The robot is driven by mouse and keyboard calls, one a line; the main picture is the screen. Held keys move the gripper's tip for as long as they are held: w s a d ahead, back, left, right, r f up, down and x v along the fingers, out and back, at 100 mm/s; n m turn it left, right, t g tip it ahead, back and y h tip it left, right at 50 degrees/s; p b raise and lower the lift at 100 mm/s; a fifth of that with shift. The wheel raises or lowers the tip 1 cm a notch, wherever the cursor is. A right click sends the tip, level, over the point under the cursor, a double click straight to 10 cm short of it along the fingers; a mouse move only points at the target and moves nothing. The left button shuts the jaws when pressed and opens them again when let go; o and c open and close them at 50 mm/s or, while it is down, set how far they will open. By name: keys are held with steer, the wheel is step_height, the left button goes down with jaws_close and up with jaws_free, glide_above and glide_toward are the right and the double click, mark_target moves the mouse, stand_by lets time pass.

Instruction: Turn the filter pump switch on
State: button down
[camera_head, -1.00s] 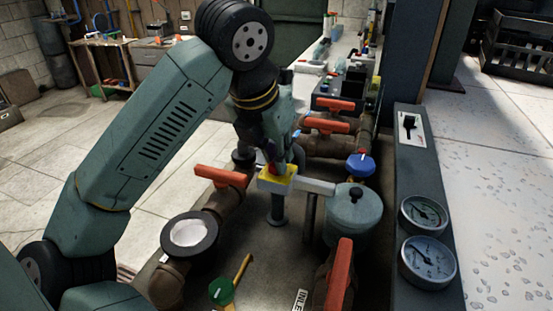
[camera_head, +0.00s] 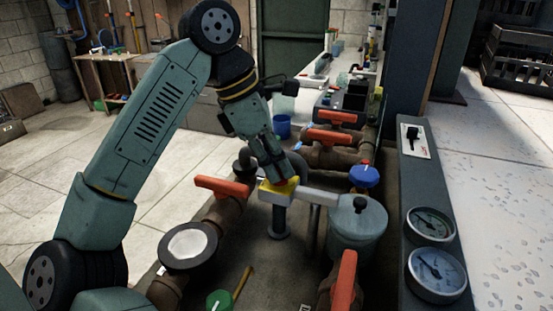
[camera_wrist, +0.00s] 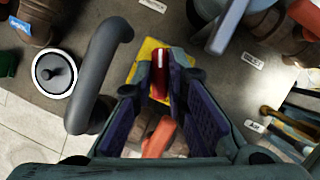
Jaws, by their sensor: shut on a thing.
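A yellow switch box (camera_head: 268,194) with a red knob (camera_head: 282,182) sits atop a grey post, beside the white pipe in the head view. In the wrist view the red knob (camera_wrist: 159,68) has a white line running roughly up and down the picture, and the yellow box (camera_wrist: 147,56) shows behind it. My gripper (camera_head: 280,179) comes down onto the box at a tilt. In the wrist view my gripper (camera_wrist: 161,80) has a fingertip on each side of the red knob, shut on it. The fingers hide part of the knob.
Orange-handled valves (camera_head: 222,187) stand on brown pipes around the box. A light-blue tank (camera_head: 357,232) is to its right. A grey panel (camera_head: 408,190) carries two gauges and a black lever switch (camera_head: 411,137). A curved grey pipe (camera_wrist: 95,75) passes close to my gripper.

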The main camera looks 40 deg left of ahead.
steer(key=m+p, duration=0.1)
steer(key=m, duration=0.1)
steer(key=m+g+p, duration=0.1)
steer(key=shift+a+r+m+h, duration=0.1)
steer(key=shift+r+m+h, duration=0.05)
steer(key=shift+m+h, duration=0.2)
steer(key=shift+w+m+g+p, duration=0.1)
steer(key=shift+m+g+p, duration=0.3)
steer(key=shift+m, duration=0.15)
steer(key=c, duration=1.6)
jaws_free()
steer(key=v, duration=0.7)
steer(key=shift+a+r, duration=0.1)
